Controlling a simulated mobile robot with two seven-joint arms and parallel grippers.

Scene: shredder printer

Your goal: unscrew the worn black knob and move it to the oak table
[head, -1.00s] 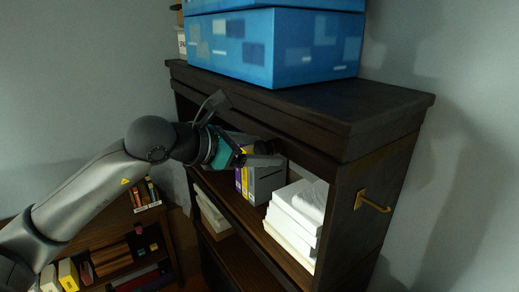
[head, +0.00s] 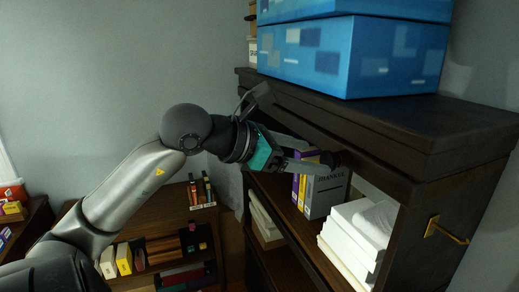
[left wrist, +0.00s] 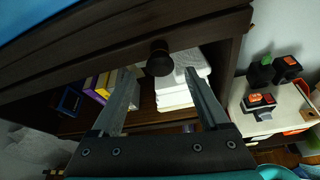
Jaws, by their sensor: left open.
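The black knob (left wrist: 159,60) is round and dark, on the front edge of the dark cabinet (left wrist: 130,45) below its top. It also shows as a dark round shape in the head view (head: 331,158). My left gripper (left wrist: 160,73) is open, its fingers pointing at the cabinet front. In the wrist view the knob appears between the two fingertips; whether they touch it cannot be told. In the head view the gripper (head: 321,161) is just left of the knob. I cannot make out which surface is the oak table. My right gripper is not in view.
A large blue box (head: 310,55) stands on the cabinet. Books (head: 325,193) and white paper stacks (head: 355,228) fill its shelf. A brass bracket (head: 445,230) sticks out from its side. A low bookcase (head: 150,225) stands behind my arm. A pale surface (left wrist: 250,125) holds several small items.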

